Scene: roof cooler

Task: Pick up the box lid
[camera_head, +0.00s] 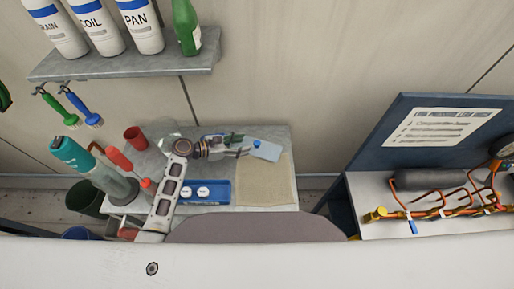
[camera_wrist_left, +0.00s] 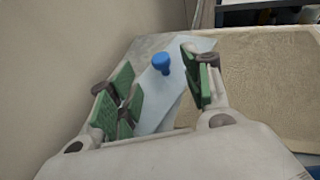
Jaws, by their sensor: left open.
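The box lid (camera_head: 268,152) is a thin, pale blue panel with a round blue knob (camera_head: 257,143), at the back right of the small grey table. My left gripper (camera_head: 241,143) is open beside the lid, reaching in from the left. In the left wrist view the lid (camera_wrist_left: 160,98) lies between and beyond the green finger pads of my left gripper (camera_wrist_left: 160,82). The blue knob (camera_wrist_left: 161,62) appears between the fingertips, and I cannot tell whether the pads touch it. Part of the lid is hidden by the fingers. My right gripper is not in view.
A tan mat (camera_head: 265,185) covers the table's right part. A blue tray (camera_head: 204,199) with white round items sits left of it. A red cup (camera_head: 135,138) and a teal-topped cylinder (camera_head: 88,166) stand left. A shelf (camera_head: 120,64) with bottles hangs above.

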